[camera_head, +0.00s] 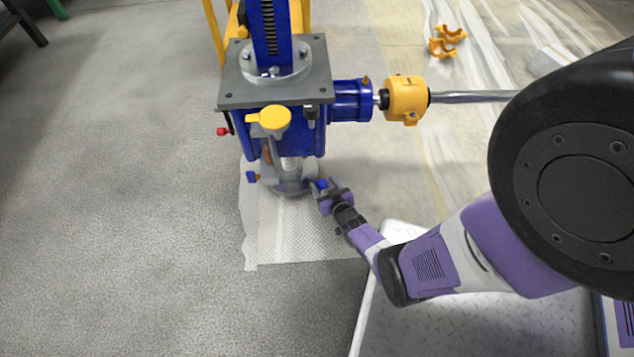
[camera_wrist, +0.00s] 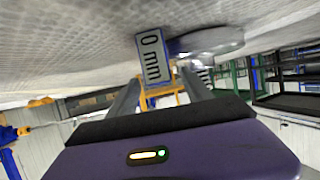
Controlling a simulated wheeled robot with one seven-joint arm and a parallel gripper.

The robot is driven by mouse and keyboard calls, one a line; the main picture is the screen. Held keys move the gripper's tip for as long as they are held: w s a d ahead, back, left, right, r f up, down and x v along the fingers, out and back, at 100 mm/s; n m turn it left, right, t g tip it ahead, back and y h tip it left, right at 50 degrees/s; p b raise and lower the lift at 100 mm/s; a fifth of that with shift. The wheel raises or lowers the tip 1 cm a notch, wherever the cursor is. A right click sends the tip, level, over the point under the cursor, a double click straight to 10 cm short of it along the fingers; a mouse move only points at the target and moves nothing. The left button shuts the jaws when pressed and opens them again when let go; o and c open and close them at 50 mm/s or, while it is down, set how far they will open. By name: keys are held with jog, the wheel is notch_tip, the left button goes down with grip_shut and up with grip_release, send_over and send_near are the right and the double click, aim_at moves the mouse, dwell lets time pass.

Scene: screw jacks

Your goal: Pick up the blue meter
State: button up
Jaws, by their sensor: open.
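The blue meter (camera_wrist: 153,60) shows in the wrist view as a small plate with a blue edge, a white face and the marking "0 mm". It stands in line with the gap between the two fingers of my gripper (camera_wrist: 160,78). The fingers are apart, and I cannot tell whether either touches it. In the head view a small blue piece (camera_head: 321,184), which looks like the meter, shows at the fingertips of my gripper (camera_head: 326,190). It is beside the base of the blue screw jack (camera_head: 290,125). My fingers partly hide it.
The jack has a grey top plate (camera_head: 275,95) and a yellow coupling (camera_head: 405,100) on a metal shaft. A red-knobbed lever (camera_head: 223,131) sticks out left. The grey floor (camera_head: 130,190) at left is clear.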

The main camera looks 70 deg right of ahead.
aim_at(323, 183)
jog(key=shift+w+d+f, duration=0.25)
jog(key=shift+d, duration=0.05)
jog(key=shift+r, duration=0.1)
grip_shut()
notch_tip(323, 183, up, 10)
jog(key=p, duration=0.7)
